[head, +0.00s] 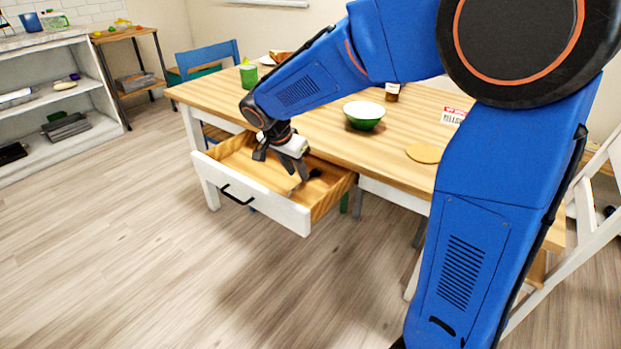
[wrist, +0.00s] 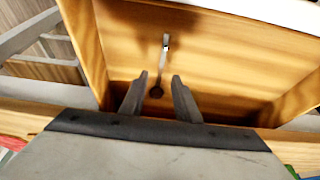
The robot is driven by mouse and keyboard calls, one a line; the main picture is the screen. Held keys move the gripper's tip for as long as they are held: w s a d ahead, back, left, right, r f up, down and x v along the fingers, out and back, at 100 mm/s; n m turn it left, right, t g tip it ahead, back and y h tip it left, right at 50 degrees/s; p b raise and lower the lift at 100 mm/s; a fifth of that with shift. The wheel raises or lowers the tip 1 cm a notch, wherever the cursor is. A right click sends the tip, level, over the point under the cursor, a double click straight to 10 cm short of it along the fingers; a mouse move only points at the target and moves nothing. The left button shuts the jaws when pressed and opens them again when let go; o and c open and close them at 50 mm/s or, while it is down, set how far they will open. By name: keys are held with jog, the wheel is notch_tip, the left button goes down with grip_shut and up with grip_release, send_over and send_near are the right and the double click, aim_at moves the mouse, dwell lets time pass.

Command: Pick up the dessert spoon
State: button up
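The dessert spoon lies in the open drawer, with a dark bowl (head: 315,173) and a thin handle; in the wrist view the spoon (wrist: 163,58) has a shiny handle end pointing away and its dark bowl nearer me. The wooden-bottomed drawer (head: 250,187) has a white front and is pulled out from the table. My gripper (head: 282,165) is over the drawer, pointing down. In the wrist view my gripper (wrist: 160,80) is open and empty, its fingers on either side of the line of the spoon's bowl end. The height gap is hard to tell.
The wooden table (head: 330,135) is above and behind the drawer. It carries a green bowl (head: 364,115), a green cup (head: 248,76), a small jar (head: 392,92) and a round tan mat (head: 425,153). A blue chair (head: 208,56) stands behind. Floor in front is clear.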

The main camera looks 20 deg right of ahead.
aim_at(301, 183)
jog(key=x, duration=0.4)
jog(key=shift+f, duration=0.2)
grip_shut()
jog(key=shift+r, duration=0.15)
